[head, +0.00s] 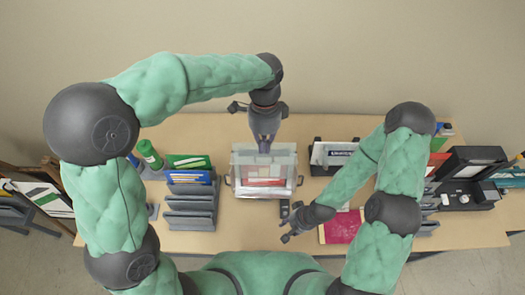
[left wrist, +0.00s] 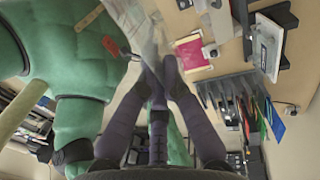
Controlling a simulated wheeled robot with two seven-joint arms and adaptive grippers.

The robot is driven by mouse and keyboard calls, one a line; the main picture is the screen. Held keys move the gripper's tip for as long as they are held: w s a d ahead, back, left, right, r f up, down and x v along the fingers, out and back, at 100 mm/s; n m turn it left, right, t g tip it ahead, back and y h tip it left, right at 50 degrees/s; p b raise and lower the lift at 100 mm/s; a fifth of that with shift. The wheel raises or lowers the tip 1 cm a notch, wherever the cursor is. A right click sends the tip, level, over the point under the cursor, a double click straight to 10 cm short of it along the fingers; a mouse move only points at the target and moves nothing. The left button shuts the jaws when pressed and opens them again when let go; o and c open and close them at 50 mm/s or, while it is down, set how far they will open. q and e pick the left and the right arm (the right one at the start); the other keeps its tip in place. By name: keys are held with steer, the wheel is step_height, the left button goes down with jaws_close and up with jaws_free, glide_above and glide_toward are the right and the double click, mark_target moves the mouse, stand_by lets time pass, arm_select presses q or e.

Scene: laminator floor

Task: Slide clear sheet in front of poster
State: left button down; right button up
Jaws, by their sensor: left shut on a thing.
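My left gripper (head: 264,148) points down at the back edge of a framed holder (head: 236,183) in the middle of the table. It is shut on the top edge of a clear sheet (left wrist: 146,38), which the left wrist view shows hanging from the fingertips (left wrist: 160,72). In the head view the sheet is hard to tell from the holder behind it. A poster with a red band (head: 264,182) shows at the holder; whether the sheet is in front of it, I cannot tell. My right gripper (head: 286,237) is low at the front of the table; its finger state is unclear.
A red pad (head: 341,227) lies right of my right gripper. A grey file rack (head: 190,205) stands left of the holder. A dark tray (head: 331,156) and a black machine (head: 468,170) stand to the right.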

arm_select(q)
steer(key=w+f+p, duration=0.2)
steer(key=w+p, duration=0.1)
steer(key=w, duration=0.9)
steer(key=shift+w+f, duration=0.15)
steer(key=shift+w, duration=0.2)
stand_by(0.8)
steer(key=shift+s+f, duration=0.1)
steer(key=shift+f, duration=0.1)
stand_by(0.5)
steer(key=shift+s+f+b, duration=0.15)
steer(key=shift+f+b, duration=0.25)
steer(key=shift+f, duration=0.4)
steer(key=shift+s+f+b, duration=0.1)
steer(key=shift+f+b, duration=0.3)
steer(key=shift+f, duration=0.4)
stand_by(0.3)
